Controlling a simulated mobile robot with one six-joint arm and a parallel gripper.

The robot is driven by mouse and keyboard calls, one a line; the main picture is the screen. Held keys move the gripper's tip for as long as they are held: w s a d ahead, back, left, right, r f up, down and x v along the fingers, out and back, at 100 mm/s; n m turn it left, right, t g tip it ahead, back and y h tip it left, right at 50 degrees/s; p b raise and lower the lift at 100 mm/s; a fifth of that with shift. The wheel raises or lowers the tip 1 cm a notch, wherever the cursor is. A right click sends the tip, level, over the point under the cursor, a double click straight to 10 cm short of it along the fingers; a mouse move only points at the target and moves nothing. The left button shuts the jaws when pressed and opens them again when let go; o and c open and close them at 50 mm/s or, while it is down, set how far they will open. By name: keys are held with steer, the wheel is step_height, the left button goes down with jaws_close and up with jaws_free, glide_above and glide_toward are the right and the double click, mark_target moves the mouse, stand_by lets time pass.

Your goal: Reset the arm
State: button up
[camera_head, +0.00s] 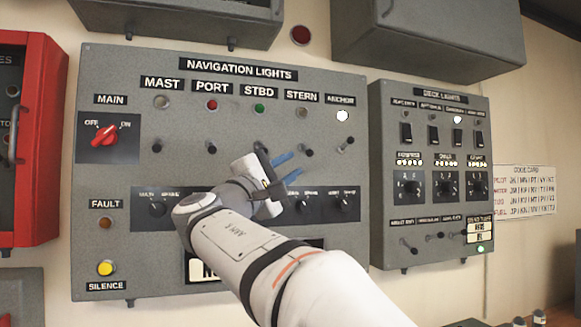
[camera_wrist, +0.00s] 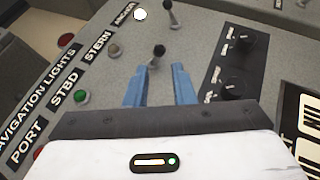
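My gripper (camera_head: 291,166) is in front of the grey navigation lights panel (camera_head: 132,72), below the STERN label. Its two blue fingers are apart with nothing between them; the wrist view shows a clear gap (camera_wrist: 160,76). The black-tipped STERN toggle (camera_head: 307,151) is just beyond the fingertips; it also shows in the wrist view (camera_wrist: 158,52). Whether a fingertip touches it cannot be told. My white arm reaches up from the lower right and hides part of the panel's lower half.
The ANCHOR lamp (camera_head: 342,115) is lit white, with its toggle (camera_head: 359,141) to the right of my gripper. A deck lights panel (camera_head: 380,180) stands to the right. A red cabinet (camera_head: 45,120) is at left. Grey boxes (camera_head: 430,45) overhang the top. Dials (camera_head: 343,203) sit below my gripper.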

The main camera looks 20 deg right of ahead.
steer(key=s+d+f+m+g+y+p, duration=0.1)
steer(key=s+d+f+g+y+p, duration=0.15)
steer(key=f, duration=0.45)
steer(key=s+d+f+g+y+p, duration=0.1)
steer(key=f+y+p, duration=0.1)
steer(key=f+y, duration=0.35)
steer(key=s+d+f+m+g+y+p, duration=0.1)
steer(key=s+d+f+p, duration=0.1)
steer(key=f, duration=0.6)
steer(key=s+a+f+m+g+y+p, duration=0.2)
steer(key=s+a+f+y, duration=0.3)
steer(key=s+f, duration=0.3)
steer(key=s+a+f+m+g+y+p, duration=0.2)
steer(key=s+a+f+m+y+p, duration=0.2)
steer(key=s+f, duration=0.5)
steer(key=shift+a+f+m+g+y+p, duration=0.35)
steer(key=shift+a+f+m+y, duration=0.3)
steer(key=shift+a+y, duration=0.2)
